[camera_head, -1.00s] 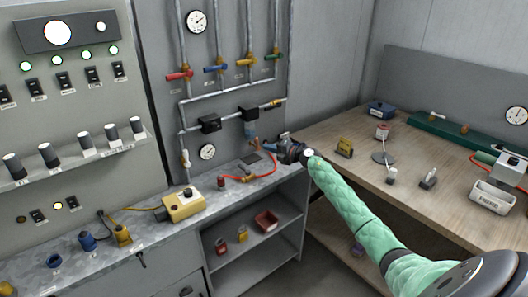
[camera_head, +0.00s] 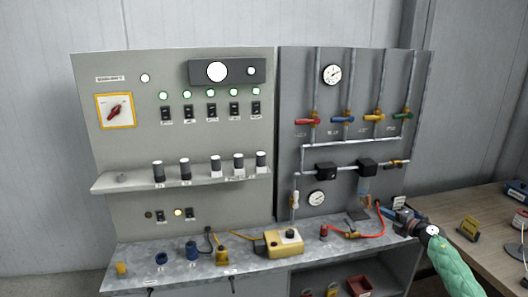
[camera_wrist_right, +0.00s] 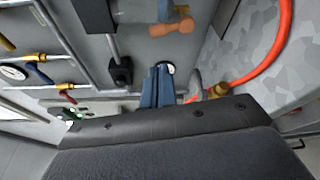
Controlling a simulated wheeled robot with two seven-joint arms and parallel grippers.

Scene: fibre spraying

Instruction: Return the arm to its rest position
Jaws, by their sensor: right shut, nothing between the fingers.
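My right arm in its green sleeve (camera_head: 455,265) comes in at the lower right of the head view. My right gripper (camera_head: 385,210) points left, at the right end of the grey bench, close to the red hose (camera_head: 372,232). In the right wrist view its dark blue fingers (camera_wrist_right: 160,84) are together with nothing between them. The red hose also shows there at the right (camera_wrist_right: 270,50). I cannot tell whether the fingers touch anything behind them. My left gripper is not in view.
A panel with pipes and coloured valves (camera_head: 343,120) stands behind the gripper. A control cabinet (camera_head: 225,135) with switches is further left. A yellow box (camera_head: 284,243) and small fittings sit on the bench (camera_head: 190,275). A wooden table (camera_head: 490,205) is at the right.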

